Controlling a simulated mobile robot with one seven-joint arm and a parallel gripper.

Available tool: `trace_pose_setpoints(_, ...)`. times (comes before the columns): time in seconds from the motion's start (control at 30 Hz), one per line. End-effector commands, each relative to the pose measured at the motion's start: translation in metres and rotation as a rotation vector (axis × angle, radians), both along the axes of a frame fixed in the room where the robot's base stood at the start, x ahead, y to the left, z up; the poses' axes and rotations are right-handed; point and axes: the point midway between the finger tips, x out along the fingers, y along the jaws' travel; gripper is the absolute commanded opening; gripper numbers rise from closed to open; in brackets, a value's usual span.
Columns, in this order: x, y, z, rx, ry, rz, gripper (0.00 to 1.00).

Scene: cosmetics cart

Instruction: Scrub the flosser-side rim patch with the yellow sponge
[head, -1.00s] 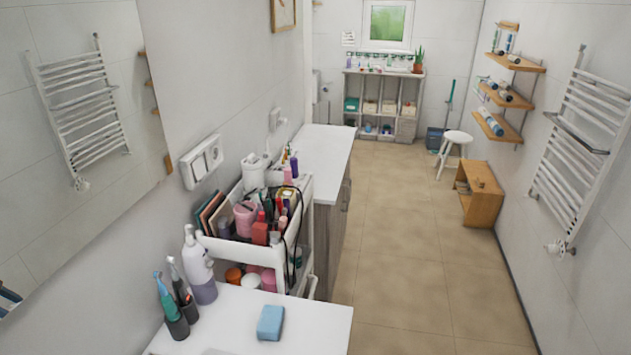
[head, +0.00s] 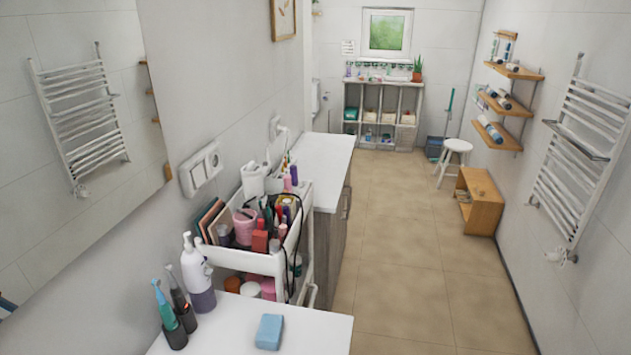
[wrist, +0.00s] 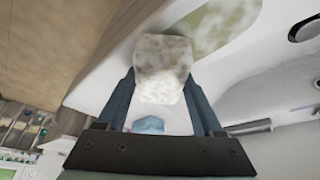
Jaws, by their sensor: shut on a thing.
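In the wrist view, my gripper (wrist: 160,88) is shut on a pale, off-white sponge (wrist: 162,55) with grey smudges; it looks more cream than yellow. Just beyond the sponge is a white rim or ledge (wrist: 105,75), and I cannot tell whether they touch. A dull olive-beige, smeared area (wrist: 222,25) lies beyond the sponge at the top, partly whitish. I cannot tell whether it is the rim patch. No flosser can be made out for certain. My gripper does not show in the head view.
In the head view, a blue block (head: 269,331) lies on the near white counter (head: 318,328). A pump bottle (head: 197,275) and brush-like items in dark cups (head: 174,335) stand to its left. A loaded white cart (head: 240,258) is behind.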

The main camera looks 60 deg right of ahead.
Motion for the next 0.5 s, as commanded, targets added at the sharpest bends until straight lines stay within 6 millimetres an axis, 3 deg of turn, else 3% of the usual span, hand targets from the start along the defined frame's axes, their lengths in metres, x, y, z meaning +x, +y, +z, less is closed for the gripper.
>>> trace_pose_setpoints(0.5, -0.0018, 0.0041, -0.0039, 0.001, 0.002, 0.001, 0.23)
